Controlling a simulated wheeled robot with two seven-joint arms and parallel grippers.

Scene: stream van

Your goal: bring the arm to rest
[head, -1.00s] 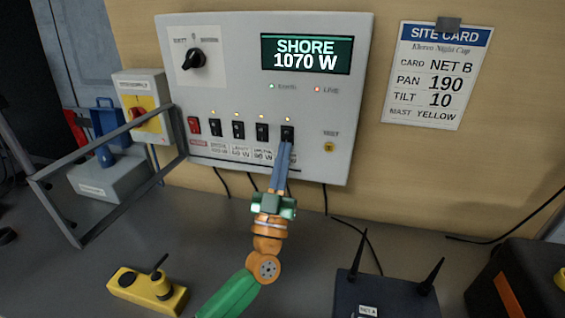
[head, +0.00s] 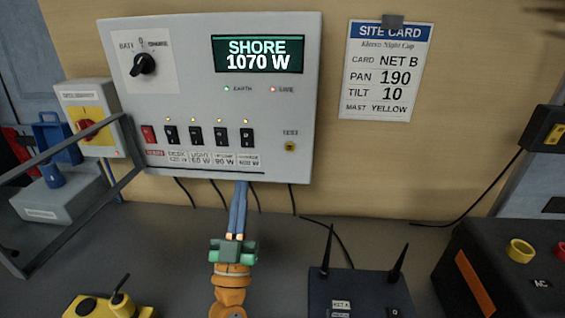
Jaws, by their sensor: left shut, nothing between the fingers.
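My left gripper (head: 239,188) shows at the lower middle. Its blue fingers are shut with nothing between them, and their tips are at the lower edge of the power panel, below the rightmost black switch (head: 247,137). The grey panel (head: 190,85) is fixed to the wall. Its display (head: 258,54) reads SHORE 1070 W. The orange wrist of my left arm runs down out of the frame. My right gripper is not in view.
A black router (head: 360,293) with two antennas stands right of my left arm. A yellow control box (head: 105,307) is at the lower left. A grey frame (head: 75,215) stands left. A dark case (head: 495,262) is at right. A site card (head: 385,70) hangs on the wall.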

